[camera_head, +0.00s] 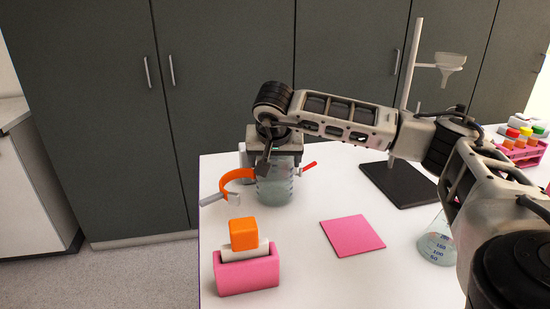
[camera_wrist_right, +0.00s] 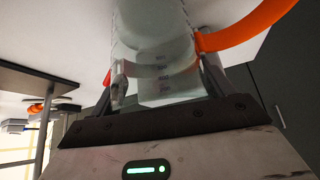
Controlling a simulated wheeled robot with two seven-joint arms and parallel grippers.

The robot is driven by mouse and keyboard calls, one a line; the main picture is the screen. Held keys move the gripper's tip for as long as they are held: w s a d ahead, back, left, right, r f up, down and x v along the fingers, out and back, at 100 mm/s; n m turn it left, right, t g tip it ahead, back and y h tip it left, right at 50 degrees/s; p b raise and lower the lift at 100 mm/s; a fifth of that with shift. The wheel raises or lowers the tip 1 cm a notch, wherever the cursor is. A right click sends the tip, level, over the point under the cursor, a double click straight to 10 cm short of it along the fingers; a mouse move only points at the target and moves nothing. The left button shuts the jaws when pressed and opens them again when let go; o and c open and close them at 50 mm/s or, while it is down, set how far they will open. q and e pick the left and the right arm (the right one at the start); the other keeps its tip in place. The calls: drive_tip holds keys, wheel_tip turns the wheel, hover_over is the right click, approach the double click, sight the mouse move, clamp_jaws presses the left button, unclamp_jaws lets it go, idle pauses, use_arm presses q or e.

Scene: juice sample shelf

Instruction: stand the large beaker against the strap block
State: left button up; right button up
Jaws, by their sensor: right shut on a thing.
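The large beaker (camera_head: 274,188) is clear with pale liquid and stands upright at the far left of the white table. My right gripper (camera_head: 278,167) reaches down on it from above and is shut on it. In the right wrist view the beaker (camera_wrist_right: 160,72) sits between the two fingers. A curved orange strap (camera_head: 236,174) with grey ends, which seems to belong to the strap block, is just left of the beaker. The strap (camera_wrist_right: 255,27) appears to meet the beaker's side in the wrist view; I cannot tell whether they touch. My left gripper is out of view.
A pink holder (camera_head: 247,274) with a white and orange block stands at the front left. A pink mat (camera_head: 352,235) lies mid-table. A flask (camera_head: 437,246), a stand base (camera_head: 399,184) and a pink tube rack (camera_head: 524,153) are to the right. The table's left edge is close.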

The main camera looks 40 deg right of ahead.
drive_tip(key=shift+w+d, duration=0.1)
drive_tip(key=shift+w, duration=0.05)
drive_tip(key=shift+f, duration=0.1)
drive_tip(key=shift+f, duration=0.25)
drive_tip(key=o, duration=1.1)
drive_tip(key=shift+o, duration=0.2)
drive_tip(key=shift+f, duration=0.1)
drive_tip(key=shift+r, duration=0.35)
drive_tip(key=v, duration=1.2)
